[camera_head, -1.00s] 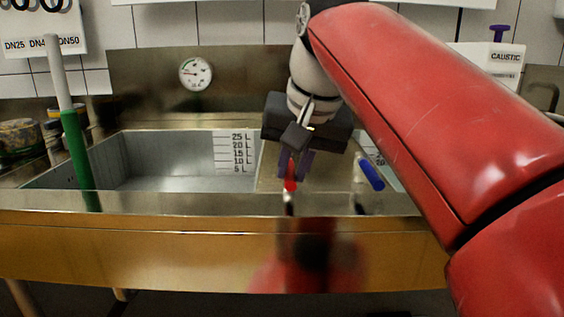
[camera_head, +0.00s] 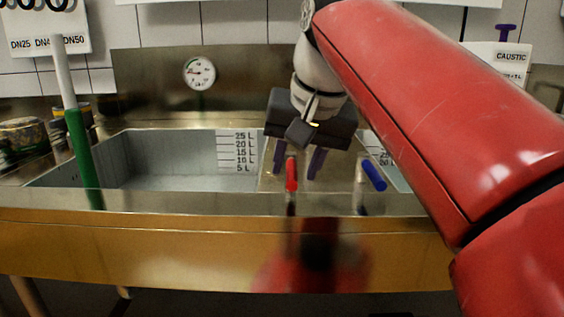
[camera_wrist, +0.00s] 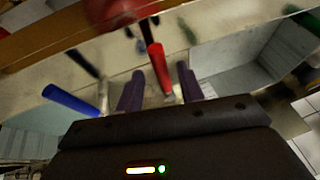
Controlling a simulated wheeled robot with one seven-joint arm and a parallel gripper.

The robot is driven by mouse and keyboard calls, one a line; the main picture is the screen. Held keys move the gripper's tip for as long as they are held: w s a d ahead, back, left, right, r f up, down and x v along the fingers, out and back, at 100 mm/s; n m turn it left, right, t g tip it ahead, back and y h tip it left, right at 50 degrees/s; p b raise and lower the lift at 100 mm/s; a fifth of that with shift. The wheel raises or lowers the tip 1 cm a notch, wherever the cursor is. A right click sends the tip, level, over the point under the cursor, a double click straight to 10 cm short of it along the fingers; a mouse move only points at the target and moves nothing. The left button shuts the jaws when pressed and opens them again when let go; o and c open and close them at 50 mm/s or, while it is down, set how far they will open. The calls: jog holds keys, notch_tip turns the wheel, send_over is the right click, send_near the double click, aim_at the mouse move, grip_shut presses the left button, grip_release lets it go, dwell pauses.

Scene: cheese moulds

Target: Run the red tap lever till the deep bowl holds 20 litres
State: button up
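The red tap lever (camera_head: 291,174) stands nearly upright at the front of the sink. It also shows in the wrist view (camera_wrist: 160,68). My gripper (camera_head: 298,172) is open, its two purple fingers spread on either side of the lever's line. In the wrist view the lever rises between and just beyond the fingertips (camera_wrist: 156,83), with a gap to each finger. The deep bowl (camera_head: 150,146) is the left basin.
A blue lever (camera_head: 374,175) stands right of the red one, by a second basin. A green-and-white pole (camera_head: 82,150) stands at the bowl's left front. A round gauge (camera_head: 199,73) is on the back panel.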

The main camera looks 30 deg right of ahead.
jog(key=p+v, duration=0.1)
jog(key=v, duration=0.6)
dwell(1.1)
